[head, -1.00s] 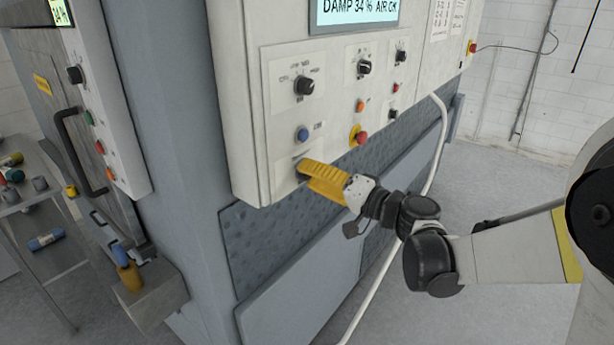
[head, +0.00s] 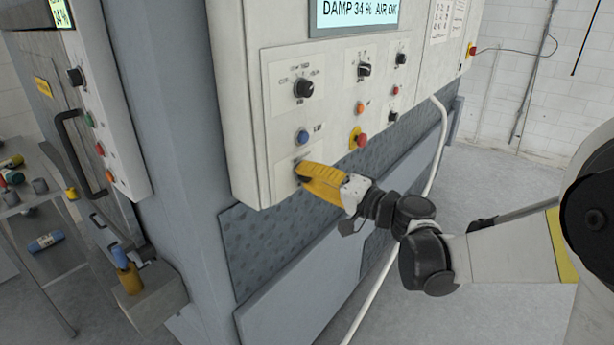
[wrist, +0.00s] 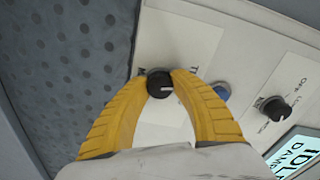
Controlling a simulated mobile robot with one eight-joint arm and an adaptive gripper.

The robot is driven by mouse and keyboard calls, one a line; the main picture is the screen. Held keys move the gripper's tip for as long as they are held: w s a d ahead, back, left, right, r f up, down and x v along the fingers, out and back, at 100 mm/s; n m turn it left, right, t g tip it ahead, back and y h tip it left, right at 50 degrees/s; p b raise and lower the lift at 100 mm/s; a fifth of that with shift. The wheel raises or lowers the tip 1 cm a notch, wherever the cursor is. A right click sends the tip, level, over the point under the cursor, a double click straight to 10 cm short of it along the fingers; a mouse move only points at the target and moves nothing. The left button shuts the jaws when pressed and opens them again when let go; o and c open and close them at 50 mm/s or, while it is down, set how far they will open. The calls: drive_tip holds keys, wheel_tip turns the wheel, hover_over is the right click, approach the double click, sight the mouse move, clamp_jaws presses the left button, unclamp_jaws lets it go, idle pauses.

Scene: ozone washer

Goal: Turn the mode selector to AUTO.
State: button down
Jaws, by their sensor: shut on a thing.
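The black selector knob (wrist: 159,84) sits on a white label plate (wrist: 186,50) on the machine panel. A white pointer line on it points to the right in the wrist view. My gripper (wrist: 158,77) has its two yellow fingers closed on both sides of the knob. The printing around the knob is partly hidden by the fingers, and I cannot read which position the pointer marks. In the head view my gripper (head: 301,173) is at the lower left of the control panel (head: 240,105), and its fingers largely cover the knob.
Above the gripper are a blue button (head: 303,137) and a larger rotary knob (head: 304,88). A red mushroom button (head: 361,140) on yellow is close to its right. A white hose (head: 437,150) hangs farther right. A side table (head: 62,247) with small items stands at the left.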

drive_tip(key=m, duration=0.6)
drive_tip(key=shift+m, duration=0.3)
idle(0.4)
drive_tip(key=c, duration=1.4)
unclamp_jaws()
drive_tip(key=shift+o, duration=0.2)
drive_tip(key=v, duration=1.2)
drive_tip(key=shift+r, duration=0.15)
